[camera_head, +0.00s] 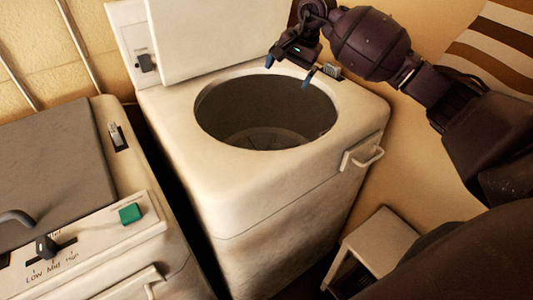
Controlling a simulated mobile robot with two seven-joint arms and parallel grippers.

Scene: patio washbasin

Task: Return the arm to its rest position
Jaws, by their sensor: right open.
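My right gripper (287,73) is open, with its two blue-tipped fingers spread apart over the back right rim of the drum opening of a white top-loading washer (290,185). Nothing shows between the fingers. My right arm comes in from the right edge and reaches over the washer's right side. The washer's lid (220,35) stands raised at the back. The drum (265,120) looks empty, with a ribbed disc at its bottom. My left gripper is not in view.
A second appliance with a grey lid (55,165), a dial (46,247) and a green button (130,213) stands at the left. A tan wall is close behind.

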